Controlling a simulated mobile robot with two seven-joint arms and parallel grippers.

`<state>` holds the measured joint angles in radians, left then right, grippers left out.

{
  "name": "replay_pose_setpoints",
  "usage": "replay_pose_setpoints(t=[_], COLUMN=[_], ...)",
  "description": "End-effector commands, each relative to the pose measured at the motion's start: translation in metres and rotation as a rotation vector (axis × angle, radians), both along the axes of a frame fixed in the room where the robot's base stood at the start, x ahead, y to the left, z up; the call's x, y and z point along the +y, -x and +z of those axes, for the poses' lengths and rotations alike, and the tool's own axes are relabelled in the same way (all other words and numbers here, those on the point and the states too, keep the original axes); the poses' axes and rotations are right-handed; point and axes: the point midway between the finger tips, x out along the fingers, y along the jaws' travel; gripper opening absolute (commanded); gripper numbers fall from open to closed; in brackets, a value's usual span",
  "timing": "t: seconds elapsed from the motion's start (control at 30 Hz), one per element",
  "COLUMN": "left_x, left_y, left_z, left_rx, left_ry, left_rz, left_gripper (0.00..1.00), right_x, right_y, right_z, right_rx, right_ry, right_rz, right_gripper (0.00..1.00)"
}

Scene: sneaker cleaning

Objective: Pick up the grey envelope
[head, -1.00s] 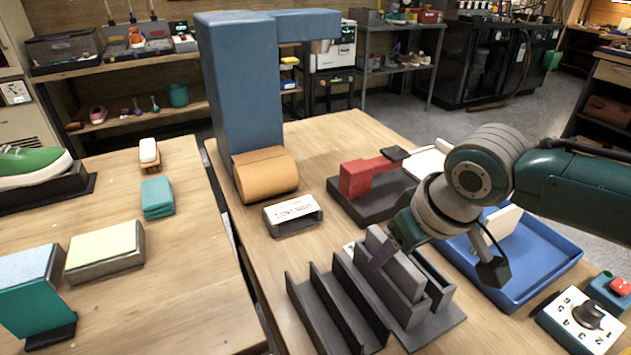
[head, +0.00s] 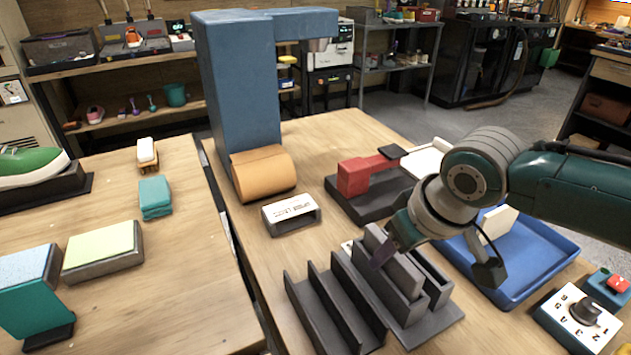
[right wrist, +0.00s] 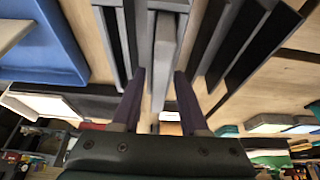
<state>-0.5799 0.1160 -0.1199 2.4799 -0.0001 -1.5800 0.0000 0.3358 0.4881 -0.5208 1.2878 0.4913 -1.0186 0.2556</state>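The grey envelope (head: 398,276) is a flat grey slab standing upright in a slot of the dark rack (head: 335,308). In the right wrist view the grey envelope (right wrist: 164,55) lies between the two purple fingers of my right gripper (right wrist: 161,72). The fingers are apart, with a gap visible on both sides of the slab. In the head view my right gripper (head: 384,256) is at the rack, one purple finger showing beside the slab; the other is hidden. My left gripper is not in view.
The blue tray (head: 535,277) is right of the rack, under my right arm. A red tool on a dark base (head: 353,178) stands behind the rack. A dial box (head: 580,318) is at the right edge.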

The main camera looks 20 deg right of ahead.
Motion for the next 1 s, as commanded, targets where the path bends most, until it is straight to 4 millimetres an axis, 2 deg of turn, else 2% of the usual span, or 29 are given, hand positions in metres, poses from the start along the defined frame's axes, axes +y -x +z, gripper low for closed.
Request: replay_pose_setpoints(t=[0.07, 0.37, 1.0], left_x=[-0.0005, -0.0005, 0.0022], left_y=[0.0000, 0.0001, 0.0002], left_z=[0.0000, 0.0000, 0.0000], left_rx=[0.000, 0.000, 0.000], left_ry=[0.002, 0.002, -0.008], left_rz=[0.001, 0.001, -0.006], left_gripper=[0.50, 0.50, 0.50], right_x=[-0.0001, -0.0002, -0.0005], right_y=[0.0000, -0.0001, -0.0006], right_z=[0.0000, 0.0001, 0.0044], right_rx=[0.000, 0.000, -0.002], right_ry=[0.000, 0.000, 0.001], right_rz=[0.000, 0.000, 0.001], right_gripper=[0.34, 0.00, 0.00])
